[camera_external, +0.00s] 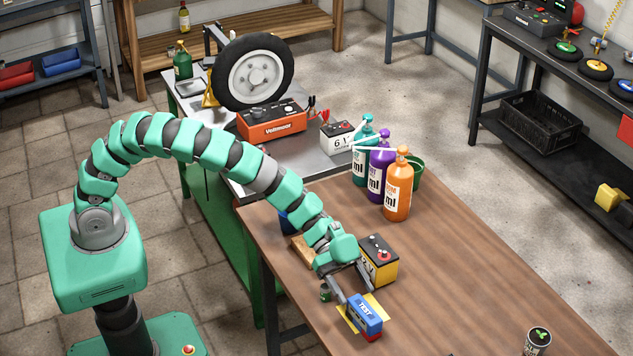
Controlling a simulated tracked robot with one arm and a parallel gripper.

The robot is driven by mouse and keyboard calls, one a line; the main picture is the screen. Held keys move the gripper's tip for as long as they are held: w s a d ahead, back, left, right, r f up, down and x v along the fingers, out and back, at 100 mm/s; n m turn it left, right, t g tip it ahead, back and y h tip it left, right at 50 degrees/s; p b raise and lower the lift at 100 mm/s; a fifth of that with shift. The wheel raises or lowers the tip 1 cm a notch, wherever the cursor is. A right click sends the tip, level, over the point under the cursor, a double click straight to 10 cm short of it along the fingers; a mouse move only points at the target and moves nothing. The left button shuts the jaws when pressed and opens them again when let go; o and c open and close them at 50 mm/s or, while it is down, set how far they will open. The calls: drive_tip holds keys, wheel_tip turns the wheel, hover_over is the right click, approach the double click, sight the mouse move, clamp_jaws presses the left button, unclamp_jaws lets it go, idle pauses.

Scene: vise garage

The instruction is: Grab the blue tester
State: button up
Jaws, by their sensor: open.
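The blue tester (365,309) is a small box with a blue top, a white "TEST" label and a red lower part at its front end. It rests on the brown wooden table, on or over a flat yellow piece (346,318). My gripper (352,302) is open at the table, its fingers reaching toward the tester's near left and back sides. I cannot tell whether a finger touches it. A yellow and black battery (379,261) stands just behind the tester, close to my gripper.
Purple (380,168), orange (398,190) and teal (360,160) bottles stand farther back, by a green cup (417,172). A small green item (325,293) sits left of my gripper. A can (537,341) stands at front right.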

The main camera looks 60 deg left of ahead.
sight(362, 306)
drive_tip(key=shift+d+f, duration=0.2)
drive_tip(key=shift+d, duration=0.45)
drive_tip(key=x, duration=0.4)
drive_tip(key=shift+s+d+r+b, duration=0.1)
drive_tip(key=shift+s+r+b, duration=0.15)
drive_tip(key=shift+b, duration=0.1)
drive_tip(key=shift+d+f, duration=0.3)
drive_tip(key=shift+d, duration=0.25)
drive_tip(key=c, duration=1.2)
drive_tip(key=shift+o, duration=0.2)
